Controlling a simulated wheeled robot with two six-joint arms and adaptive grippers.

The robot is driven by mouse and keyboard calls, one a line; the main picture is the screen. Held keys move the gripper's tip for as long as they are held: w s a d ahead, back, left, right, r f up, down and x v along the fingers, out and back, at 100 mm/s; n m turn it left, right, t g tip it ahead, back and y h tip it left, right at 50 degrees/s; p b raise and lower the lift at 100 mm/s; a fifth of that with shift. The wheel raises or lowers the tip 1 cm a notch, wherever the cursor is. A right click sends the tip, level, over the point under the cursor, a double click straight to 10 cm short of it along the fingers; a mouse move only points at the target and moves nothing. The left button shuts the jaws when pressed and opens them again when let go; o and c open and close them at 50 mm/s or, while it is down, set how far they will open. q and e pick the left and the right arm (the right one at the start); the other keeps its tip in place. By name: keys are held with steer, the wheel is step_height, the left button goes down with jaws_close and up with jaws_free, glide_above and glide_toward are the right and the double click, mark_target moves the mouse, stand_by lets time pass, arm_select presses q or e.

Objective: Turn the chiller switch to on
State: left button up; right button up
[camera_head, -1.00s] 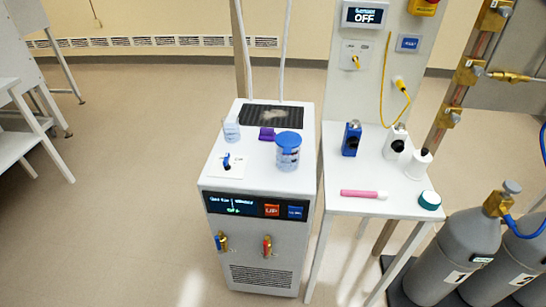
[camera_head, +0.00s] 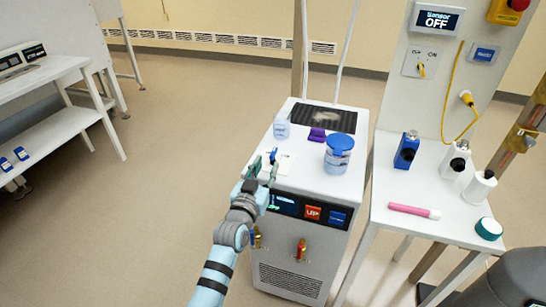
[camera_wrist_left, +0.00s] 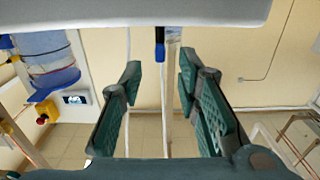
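The chiller (camera_head: 330,187) is a white floor cabinet with a dark front display panel. A pale switch plate (camera_head: 285,163) lies on its top, near the front left. In the left wrist view, which looks upside down, the blue switch lever (camera_wrist_left: 160,48) points from the white top. It lines up with the gap between the open green fingers of my left gripper (camera_wrist_left: 160,98). I cannot tell whether they touch it. My right gripper is out of view.
A blue-lidded jar (camera_head: 338,155), a purple block (camera_head: 317,134) and a clear container (camera_head: 282,126) stand on the chiller. A side table (camera_head: 400,190) with bottles and a pink marker is at right. A wall display (camera_head: 437,19) reads Sensor OFF.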

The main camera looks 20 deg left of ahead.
mark_target(271, 159)
arm_select(q)
steer(key=w, duration=0.3)
steer(key=w+b, duration=0.1)
steer(key=w, duration=0.1)
steer(key=shift+w+d+f, duration=0.2)
steer(key=shift+w, duration=0.2)
steer(key=shift+w+r+b, duration=0.15)
steer(key=shift+w+b, duration=0.15)
steer(key=shift+w, duration=0.3)
steer(key=shift+c, duration=0.4)
jaws_close()
